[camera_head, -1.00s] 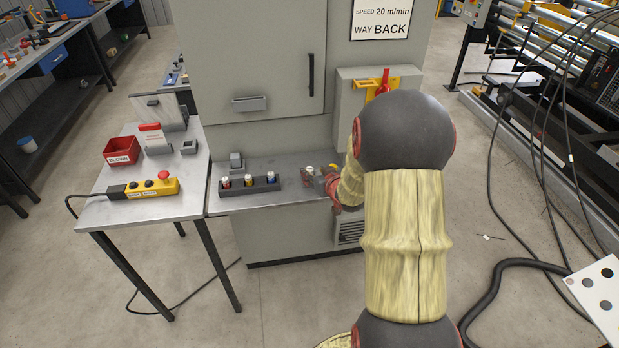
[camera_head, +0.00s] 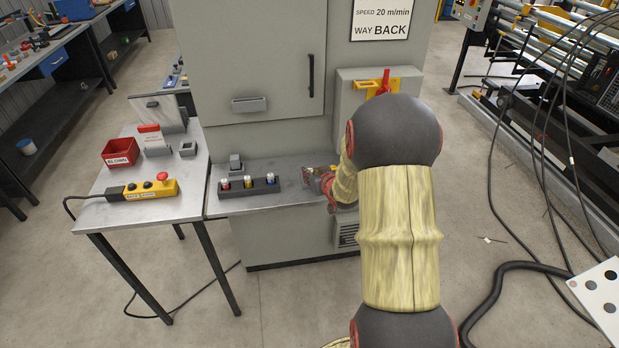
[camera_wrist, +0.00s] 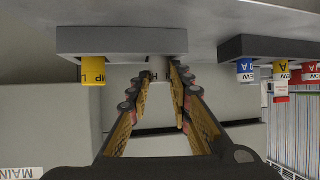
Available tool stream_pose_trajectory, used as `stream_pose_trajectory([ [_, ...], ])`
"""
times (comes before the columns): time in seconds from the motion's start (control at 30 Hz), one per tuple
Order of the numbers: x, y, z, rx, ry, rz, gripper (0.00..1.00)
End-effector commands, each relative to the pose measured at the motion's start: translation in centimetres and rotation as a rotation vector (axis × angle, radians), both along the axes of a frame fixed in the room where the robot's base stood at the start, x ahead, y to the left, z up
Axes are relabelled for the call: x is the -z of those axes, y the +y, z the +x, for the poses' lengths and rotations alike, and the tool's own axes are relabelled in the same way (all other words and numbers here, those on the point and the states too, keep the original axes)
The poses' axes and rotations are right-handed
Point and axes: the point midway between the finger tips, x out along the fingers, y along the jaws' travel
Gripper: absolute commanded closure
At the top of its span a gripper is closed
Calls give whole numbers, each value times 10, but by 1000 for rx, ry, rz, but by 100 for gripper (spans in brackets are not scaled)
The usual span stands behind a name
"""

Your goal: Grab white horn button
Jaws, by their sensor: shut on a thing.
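My gripper (camera_wrist: 163,72) shows in the wrist view with its two fingers closed in on a small pale cylinder, which I take to be the white horn button (camera_wrist: 159,67). The cylinder is at the edge of a dark holder (camera_wrist: 122,42) and is partly hidden by the fingers. A yellow lettered piece (camera_wrist: 93,71) sits in the same holder beside it. In the head view my gripper (camera_head: 312,176) is low over the grey cabinet shelf, and the button cannot be made out there.
A second dark holder (camera_head: 250,188) with red, yellow and blue-white pieces is left of my gripper. The cabinet front (camera_head: 255,60) rises behind. A side table (camera_head: 145,205) holds a red bin (camera_head: 121,152) and a yellow control box (camera_head: 152,188).

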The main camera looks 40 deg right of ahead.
Motion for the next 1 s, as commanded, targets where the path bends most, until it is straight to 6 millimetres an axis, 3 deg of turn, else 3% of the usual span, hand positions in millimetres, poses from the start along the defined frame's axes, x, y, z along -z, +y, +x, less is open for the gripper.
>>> stream_pose_trajectory([
  [0.27, 0, 0, 0, 0, 0, 0, 100],
  [0.67, -4, 0, 0, 0, -1, 0, 100],
  [0.93, -34, 0, 0, 0, -3, -2, 100],
  [1.0, -45, 0, -9, 0, -1, -2, 100],
])
